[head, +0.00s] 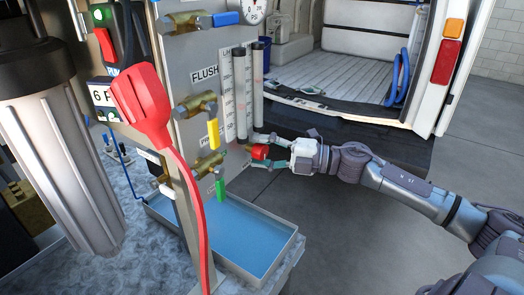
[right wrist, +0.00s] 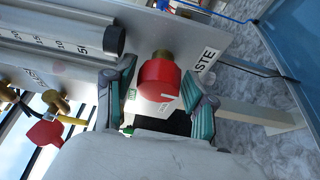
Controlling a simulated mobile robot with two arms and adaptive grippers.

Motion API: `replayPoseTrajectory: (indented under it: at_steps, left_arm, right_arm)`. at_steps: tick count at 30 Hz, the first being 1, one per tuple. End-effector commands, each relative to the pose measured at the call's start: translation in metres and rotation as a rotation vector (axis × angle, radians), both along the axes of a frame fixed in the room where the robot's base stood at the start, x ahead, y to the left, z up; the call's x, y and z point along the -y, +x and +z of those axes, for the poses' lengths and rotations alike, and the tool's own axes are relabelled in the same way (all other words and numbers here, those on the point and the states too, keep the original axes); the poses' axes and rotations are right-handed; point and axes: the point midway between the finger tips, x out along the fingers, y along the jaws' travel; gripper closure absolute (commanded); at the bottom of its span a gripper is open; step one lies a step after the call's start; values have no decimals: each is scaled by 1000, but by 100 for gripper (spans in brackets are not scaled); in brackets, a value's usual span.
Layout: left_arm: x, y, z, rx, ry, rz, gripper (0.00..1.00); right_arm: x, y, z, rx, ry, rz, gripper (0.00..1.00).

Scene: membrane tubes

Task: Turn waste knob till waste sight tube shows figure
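The red waste knob (head: 260,152) sits low on the panel's right side, below the sight tubes. It also shows in the right wrist view (right wrist: 158,82), on a brass stem beside a partly hidden label ending in "STE". My right gripper (head: 268,152) is open around the knob, one finger on each side, with small gaps visible in the right wrist view (right wrist: 158,92). Two upright sight tubes (head: 241,93) (head: 258,92) stand beside printed scales. I cannot tell the liquid level or the task's figure. My left gripper is not in view.
Valves with yellow (head: 213,133), green (head: 221,186) and blue (head: 226,18) handles are on the panel. A blue-floored tray (head: 240,230) lies below. A van's open back (head: 345,75) is behind.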

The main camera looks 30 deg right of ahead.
Motion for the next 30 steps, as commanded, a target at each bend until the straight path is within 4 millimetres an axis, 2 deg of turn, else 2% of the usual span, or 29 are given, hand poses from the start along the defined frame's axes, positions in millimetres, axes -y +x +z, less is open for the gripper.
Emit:
replayPoseTrajectory:
  at_steps: [14,22,30]
  left_arm:
    - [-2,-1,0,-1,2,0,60]
    - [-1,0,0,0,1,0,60]
    - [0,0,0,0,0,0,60]
  right_arm:
    - [3,-3,-1,-3,3,0,32]
    - [23,-23,-3,-6,1,-1,32]
    - [54,-53,-3,-3,4,-2,32]
